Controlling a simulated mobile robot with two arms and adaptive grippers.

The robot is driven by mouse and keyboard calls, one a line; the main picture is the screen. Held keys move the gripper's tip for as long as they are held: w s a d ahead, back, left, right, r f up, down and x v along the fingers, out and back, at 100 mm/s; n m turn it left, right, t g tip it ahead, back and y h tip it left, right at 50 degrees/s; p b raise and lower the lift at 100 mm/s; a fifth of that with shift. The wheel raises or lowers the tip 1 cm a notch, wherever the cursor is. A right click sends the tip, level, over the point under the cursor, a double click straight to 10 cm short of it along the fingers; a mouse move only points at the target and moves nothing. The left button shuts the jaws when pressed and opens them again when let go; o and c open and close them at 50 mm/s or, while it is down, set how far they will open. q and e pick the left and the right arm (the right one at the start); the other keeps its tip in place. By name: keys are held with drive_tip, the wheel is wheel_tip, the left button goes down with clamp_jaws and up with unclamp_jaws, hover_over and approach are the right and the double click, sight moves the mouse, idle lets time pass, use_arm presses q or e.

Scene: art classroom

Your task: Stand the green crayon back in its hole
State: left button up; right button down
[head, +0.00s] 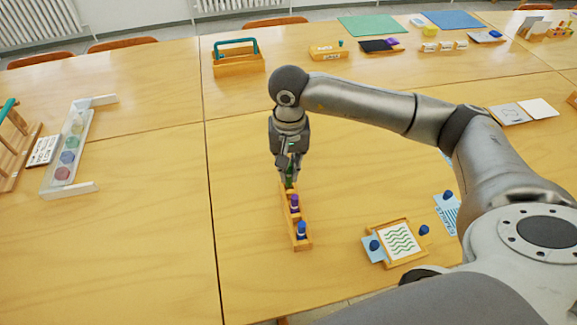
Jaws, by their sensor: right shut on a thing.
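My right gripper (288,172) points down over the far end of a narrow wooden crayon holder (303,245). It is shut on the green crayon (289,182), which shows as a dark green strip between and below the fingers. The crayon looks about upright. Its lower end is at the far end of the holder, and I cannot tell whether it is inside a hole or above it. A purple crayon (295,204) and a blue crayon (301,229) stand in the holder nearer to me. My left gripper is not in view.
A small wooden frame with a wavy green picture (399,241) lies right of the holder, with blue knobs near it. A white rack with coloured paint pots (68,157) stands at the left. A wooden caddy with a teal handle (238,66) stands behind. The table left of the holder is clear.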

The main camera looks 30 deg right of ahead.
use_arm(q)
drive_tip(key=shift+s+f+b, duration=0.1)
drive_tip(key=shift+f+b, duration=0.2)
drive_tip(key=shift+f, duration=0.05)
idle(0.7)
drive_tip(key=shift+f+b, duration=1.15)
drive_tip(key=shift+b, duration=0.05)
use_arm(e)
drive_tip(key=shift+f, duration=0.7)
use_arm(q)
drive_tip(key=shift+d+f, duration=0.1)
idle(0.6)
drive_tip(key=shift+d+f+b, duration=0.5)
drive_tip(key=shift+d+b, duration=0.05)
drive_tip(key=shift+b, duration=0.05)
use_arm(e)
drive_tip(key=shift+f, duration=0.4)
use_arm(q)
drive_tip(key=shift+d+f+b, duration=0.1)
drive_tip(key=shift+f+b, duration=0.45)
use_arm(e)
drive_tip(key=shift+f, duration=0.3)
drive_tip(key=c, duration=1.4)
unclamp_jaws()
drive_tip(key=shift+c, duration=0.2)
